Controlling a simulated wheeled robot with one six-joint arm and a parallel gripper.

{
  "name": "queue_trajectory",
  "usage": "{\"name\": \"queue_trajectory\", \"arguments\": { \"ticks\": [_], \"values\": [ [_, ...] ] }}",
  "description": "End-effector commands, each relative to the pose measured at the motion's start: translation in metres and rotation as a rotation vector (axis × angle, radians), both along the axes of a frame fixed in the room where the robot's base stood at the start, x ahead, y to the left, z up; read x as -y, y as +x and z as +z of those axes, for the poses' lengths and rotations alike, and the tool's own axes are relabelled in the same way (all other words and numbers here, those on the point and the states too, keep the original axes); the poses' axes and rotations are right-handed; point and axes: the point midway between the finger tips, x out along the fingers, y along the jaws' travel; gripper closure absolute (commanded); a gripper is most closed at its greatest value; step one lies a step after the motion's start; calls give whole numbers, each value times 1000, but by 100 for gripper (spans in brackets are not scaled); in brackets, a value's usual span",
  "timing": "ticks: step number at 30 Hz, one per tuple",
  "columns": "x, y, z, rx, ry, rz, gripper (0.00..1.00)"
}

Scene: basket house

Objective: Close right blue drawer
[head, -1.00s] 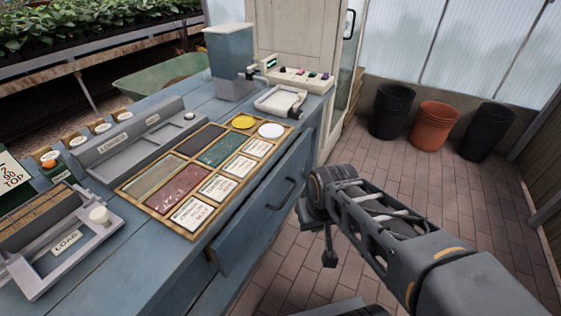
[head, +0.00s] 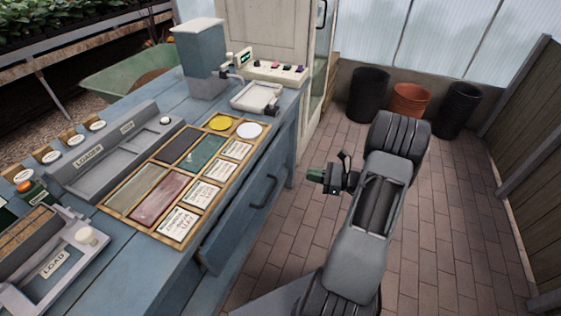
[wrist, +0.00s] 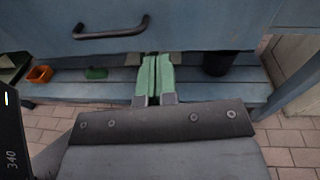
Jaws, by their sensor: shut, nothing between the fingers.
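The right blue drawer (head: 243,222) is in the front of the blue workbench, with a dark bar handle (head: 264,192). In the head view its front stands out from the bench, most clearly at its near left end. The drawer front also fills the top of the wrist view (wrist: 215,22), with the handle (wrist: 112,29) at upper left. My gripper (head: 314,175) is to the right of the drawer, apart from it in the head view. Its green fingers (wrist: 153,78) are shut together and empty, pointing at the drawer's lower edge, right of the handle. Contact cannot be told.
The blue workbench (head: 130,240) carries a framed tray of labelled tiles (head: 172,176). A low shelf (wrist: 95,88) holds an orange pot (wrist: 40,74) and a black pot (wrist: 217,63). Brick floor (head: 455,245) is clear on the right. Bins (head: 368,95) stand at the back.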

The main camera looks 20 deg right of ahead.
Motion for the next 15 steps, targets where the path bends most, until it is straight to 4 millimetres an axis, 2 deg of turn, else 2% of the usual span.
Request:
{"name": "queue_trajectory", "arguments": {
  "ticks": [3, 6, 8, 15],
  "values": [
    [17, 0, -6, 4, 65, -78, 100],
    [19, 5, -9, 7, 85, -103, 100],
    [15, 10, -9, 7, 90, -108, 100],
    [-16, 42, -10, 8, 87, -104, 100]
  ]
}}
